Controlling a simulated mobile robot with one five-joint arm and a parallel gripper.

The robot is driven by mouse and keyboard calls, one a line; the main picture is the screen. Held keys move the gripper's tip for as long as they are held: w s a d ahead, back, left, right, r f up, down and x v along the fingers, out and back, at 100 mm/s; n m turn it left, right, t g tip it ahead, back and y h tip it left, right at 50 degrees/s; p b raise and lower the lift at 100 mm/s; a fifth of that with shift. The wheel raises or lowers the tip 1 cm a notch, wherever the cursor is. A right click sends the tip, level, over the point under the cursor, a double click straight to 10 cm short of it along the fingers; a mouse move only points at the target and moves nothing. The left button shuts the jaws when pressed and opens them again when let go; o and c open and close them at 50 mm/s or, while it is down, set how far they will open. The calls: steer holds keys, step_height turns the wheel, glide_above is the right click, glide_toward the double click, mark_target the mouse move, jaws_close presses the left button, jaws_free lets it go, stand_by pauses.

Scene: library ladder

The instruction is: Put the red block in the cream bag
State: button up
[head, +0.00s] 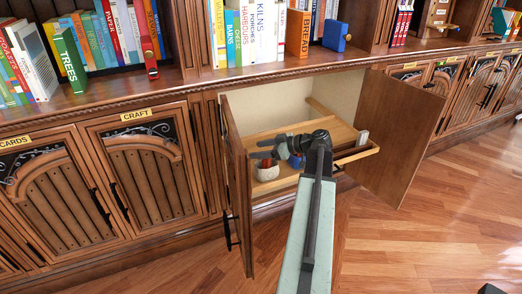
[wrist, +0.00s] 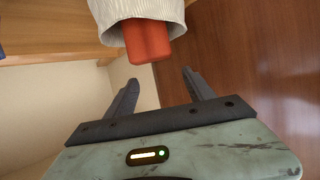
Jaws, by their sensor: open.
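The cream bag (head: 268,174) stands on a pull-out wooden shelf in the open cabinet, at the shelf's left part in the head view. In the wrist view the bag (wrist: 115,12) is at the top, its mouth towards my gripper. The red block (wrist: 147,40) sits in the bag's mouth, one end sticking out. In the head view only a little red (head: 266,163) shows at the mouth. My gripper (wrist: 161,76) is open and empty, its fingertips just short of the block's exposed end. The rest of the block is hidden inside the bag.
A blue thing (head: 296,161) is on the shelf to the right of the bag, partly hidden by my arm. Open cabinet doors (head: 397,135) stand on both sides of the shelf (head: 340,134). Books and a blue box (head: 336,36) line the counter above.

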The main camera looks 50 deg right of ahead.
steer(key=p+v, duration=0.4)
steer(key=v, duration=0.8)
steer(key=shift+r, duration=0.35)
